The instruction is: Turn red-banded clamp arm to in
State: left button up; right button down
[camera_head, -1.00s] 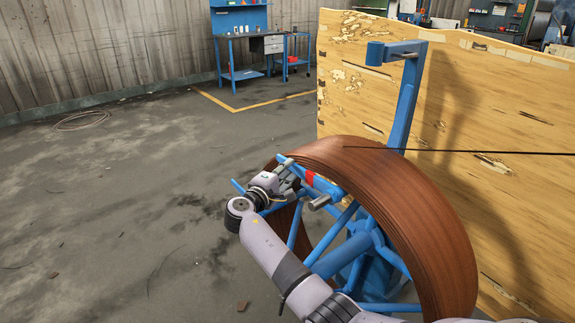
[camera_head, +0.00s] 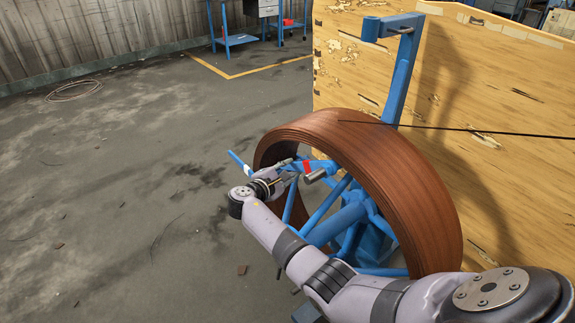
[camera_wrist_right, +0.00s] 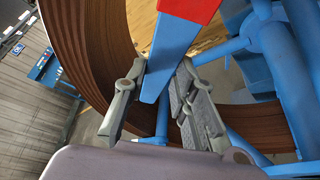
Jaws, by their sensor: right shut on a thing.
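The red-banded clamp arm is a blue bar with a red band (camera_head: 307,167), inside the near upper-left rim of the brown coil (camera_head: 420,190) on a blue spoked reel (camera_head: 352,215). In the right wrist view the blue bar (camera_wrist_right: 168,62) runs down between my right gripper's fingers, with the red band at the top. My right gripper (camera_head: 286,172) is shut on this bar, near its end. A grey metal cylinder (camera_head: 314,177) sticks out beside the band. My left gripper is not in view.
Another blue arm with a white band (camera_head: 246,169) sticks out left of the coil. A blue post with a bracket (camera_head: 402,80) stands behind it, before a wooden panel (camera_head: 465,100). A dark strand (camera_head: 460,129) runs right from the coil. Floor at left is mostly clear.

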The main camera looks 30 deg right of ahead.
jog(key=shift+s+f, duration=0.1)
jog(key=shift+f, duration=0.1)
jog(key=c, duration=1.3)
grip_release()
jog(key=shift+a, duration=0.1)
jog(key=v, duration=1.2)
jog(key=shift+s+r, duration=0.1)
